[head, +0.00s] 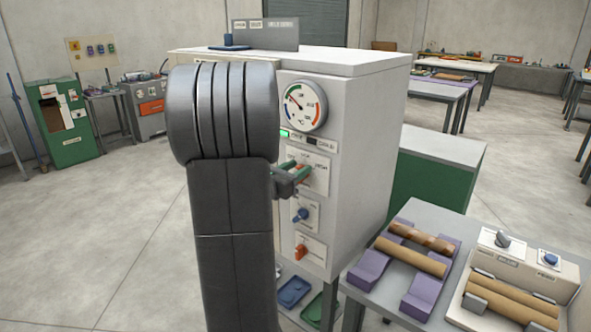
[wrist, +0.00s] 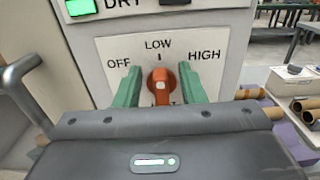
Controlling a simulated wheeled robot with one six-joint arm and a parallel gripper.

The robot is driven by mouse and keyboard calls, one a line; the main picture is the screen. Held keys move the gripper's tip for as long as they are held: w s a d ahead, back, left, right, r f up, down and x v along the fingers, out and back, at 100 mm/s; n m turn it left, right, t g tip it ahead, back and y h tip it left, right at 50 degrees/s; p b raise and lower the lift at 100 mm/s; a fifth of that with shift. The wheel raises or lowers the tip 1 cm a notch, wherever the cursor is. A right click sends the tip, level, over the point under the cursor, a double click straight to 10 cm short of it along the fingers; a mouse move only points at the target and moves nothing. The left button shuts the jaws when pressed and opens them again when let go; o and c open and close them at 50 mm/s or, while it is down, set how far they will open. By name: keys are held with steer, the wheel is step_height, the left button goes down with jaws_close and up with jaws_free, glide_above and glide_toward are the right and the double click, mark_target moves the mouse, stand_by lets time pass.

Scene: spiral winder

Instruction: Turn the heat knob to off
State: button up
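The heat knob (wrist: 160,86) is orange-red and sits on a white plate (wrist: 112,48) marked OFF at left, LOW at top and HIGH at right. It stands roughly upright, toward LOW. My gripper (wrist: 160,90) has one green finger on each side of the knob. Narrow gaps seem to show between the fingers and the knob, so it looks open around it; contact deeper in is hard to see. In the head view my gripper (head: 293,172) is at the cabinet's upper control plate, and it and my arm mostly hide the knob.
The white cabinet (head: 365,130) has a round gauge (head: 305,105) above the plate. A lit green lamp (wrist: 80,7) sits beside DRY. A table with brown tubes (head: 412,260) stands at right.

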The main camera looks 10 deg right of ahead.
jaws_close()
steer(key=n, duration=0.2)
steer(key=n+p, duration=0.1)
steer(key=n, duration=0.2)
steer(key=shift+w+a+n+p, duration=0.35)
steer(key=shift+w+n, duration=0.05)
steer(key=shift+w+a+f+n+p, duration=0.15)
steer(key=shift+n+p, duration=0.3)
steer(key=shift+n, duration=0.6)
steer(key=shift+w+f+n+p, duration=0.15)
steer(key=shift+n+p, duration=0.35)
steer(key=shift+n, duration=0.5)
steer(key=shift+w+a+f+n+p, duration=0.1)
steer(key=shift+f+n+p, duration=0.25)
steer(key=shift+n, duration=0.7)
jaws_free()
